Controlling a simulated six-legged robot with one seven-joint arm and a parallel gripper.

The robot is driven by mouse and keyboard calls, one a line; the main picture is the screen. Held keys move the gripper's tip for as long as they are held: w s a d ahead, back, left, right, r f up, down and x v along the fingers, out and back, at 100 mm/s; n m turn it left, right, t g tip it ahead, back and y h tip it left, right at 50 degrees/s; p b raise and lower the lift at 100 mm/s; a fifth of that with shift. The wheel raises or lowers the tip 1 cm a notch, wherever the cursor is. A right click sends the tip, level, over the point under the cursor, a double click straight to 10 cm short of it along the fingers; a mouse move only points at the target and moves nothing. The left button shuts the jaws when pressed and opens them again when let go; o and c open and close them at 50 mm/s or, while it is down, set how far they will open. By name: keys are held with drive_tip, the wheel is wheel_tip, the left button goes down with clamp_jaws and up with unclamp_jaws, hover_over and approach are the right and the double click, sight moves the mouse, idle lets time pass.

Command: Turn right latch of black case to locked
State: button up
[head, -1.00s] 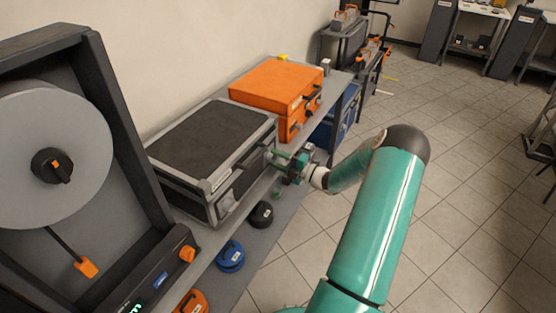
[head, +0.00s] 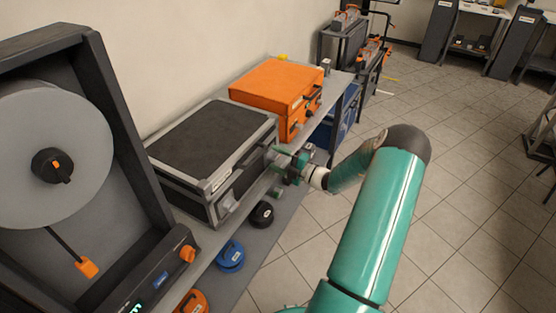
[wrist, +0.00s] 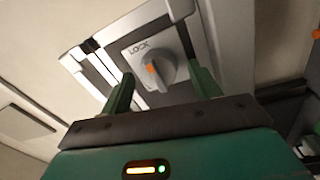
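The black case (head: 205,140) with grey edging lies closed on the shelf beside the wall. Its right latch is a round grey knob (wrist: 157,68) with an orange mark, on a plate with the word LOCK near the mark's upper left side. In the head view this latch is largely hidden by my gripper (head: 279,161), which is at the right end of the case front. In the wrist view my gripper (wrist: 162,74) is open, with one green finger on each side of the knob. Contact between fingers and knob cannot be made out. The left latch (head: 228,205) shows at the near end.
An orange case (head: 275,82) stands just beyond the black case. A reel stand (head: 55,130) is at the near left. Black (head: 262,213), blue (head: 230,256) and orange round items lie below the shelf. Tiled floor (head: 465,180) is open on the right.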

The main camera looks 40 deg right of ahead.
drive_tip(key=v, duration=1.3)
drive_tip(key=shift+s, duration=0.4)
drive_tip(key=shift+d+f, duration=0.1)
